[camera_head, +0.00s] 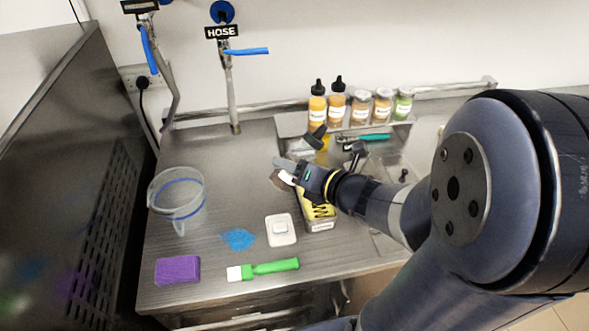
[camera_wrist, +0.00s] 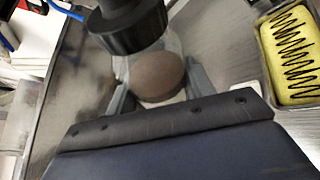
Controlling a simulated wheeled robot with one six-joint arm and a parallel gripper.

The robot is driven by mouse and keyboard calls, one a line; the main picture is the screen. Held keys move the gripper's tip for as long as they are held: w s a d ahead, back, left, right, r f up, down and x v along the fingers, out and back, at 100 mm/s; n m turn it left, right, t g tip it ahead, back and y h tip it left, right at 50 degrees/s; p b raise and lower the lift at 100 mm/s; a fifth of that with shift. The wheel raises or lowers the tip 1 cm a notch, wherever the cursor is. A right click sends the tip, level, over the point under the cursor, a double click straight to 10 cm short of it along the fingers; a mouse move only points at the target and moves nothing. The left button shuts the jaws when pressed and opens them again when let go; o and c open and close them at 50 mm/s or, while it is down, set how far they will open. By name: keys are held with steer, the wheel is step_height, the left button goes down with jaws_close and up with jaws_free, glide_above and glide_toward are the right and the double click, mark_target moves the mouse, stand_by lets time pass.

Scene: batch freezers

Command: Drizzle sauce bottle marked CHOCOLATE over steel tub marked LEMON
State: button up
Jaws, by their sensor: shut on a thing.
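My gripper (camera_head: 284,172) is shut on a brown sauce bottle (camera_head: 279,182), held left of the steel tub. In the wrist view the bottle's brown round end (camera_wrist: 158,72) sits between the two fingers (camera_wrist: 160,92). Its name label cannot be read. The steel tub (camera_head: 321,227) holds yellow contents, and its front label is too small to read. Dark zigzag lines lie across the yellow, clearly seen in the wrist view, where the tub (camera_wrist: 267,75) is at the right. My gripper and arm hide the tub's back part in the head view.
A clear jug (camera_head: 178,196), blue spill (camera_head: 238,239), white square dish (camera_head: 281,230), purple sponge (camera_head: 177,270) and green-handled brush (camera_head: 264,268) are on the steel counter (camera_head: 215,155). Sauce bottles (camera_head: 317,108) and jars (camera_head: 383,104) stand at the back. A hose tap (camera_head: 231,80) rises behind.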

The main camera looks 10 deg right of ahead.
stand_by(0.3)
steer(key=n+h+b, duration=0.1)
steer(key=r+n+h, duration=0.1)
steer(key=n, duration=0.1)
steer(key=shift+b, duration=0.35)
steer(key=shift+r+n+t+h+b, duration=0.2)
steer(key=shift+r+n+h+b, duration=0.1)
steer(key=shift+n+h+b, duration=0.3)
steer(key=shift+r+n+t+h+b, duration=0.25)
steer(key=shift+n+h+b, duration=0.15)
steer(key=shift+n, duration=0.4)
